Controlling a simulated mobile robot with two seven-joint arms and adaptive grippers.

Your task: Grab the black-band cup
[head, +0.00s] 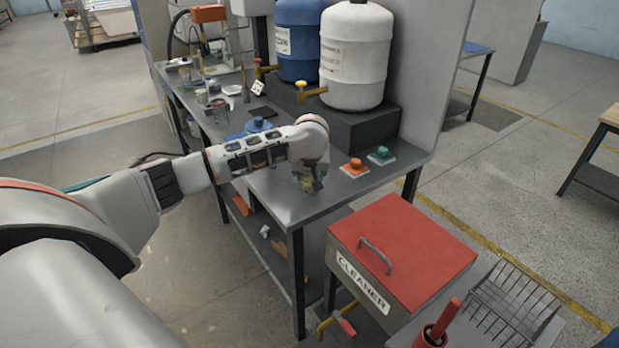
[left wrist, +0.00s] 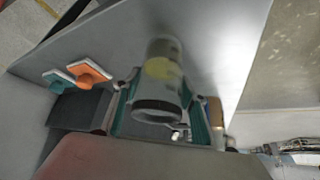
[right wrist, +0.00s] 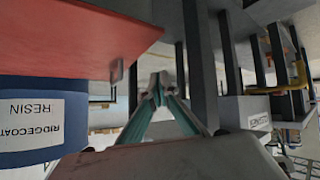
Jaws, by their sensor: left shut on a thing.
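The black-band cup (left wrist: 160,106) is a clear cup with a dark band near one end and something yellowish showing through it. In the left wrist view it sits between the two teal-lined fingers of my left gripper (left wrist: 158,92), which is shut on it. In the head view the cup (head: 308,184) shows small and blurred below the end of my left arm, over the front part of the grey bench. I cannot tell whether it touches the bench top. My right gripper (right wrist: 160,82) shows only in the right wrist view, with its fingertips together and nothing visible between them.
Orange (head: 355,167) and teal (head: 381,155) buttons stand on the bench right of the cup. Blue (head: 298,45) and white (head: 356,60) barrels with taps stand behind. A red-lidded cleaner box (head: 405,250) is in front. A blue resin drum (right wrist: 30,120) is near my right gripper.

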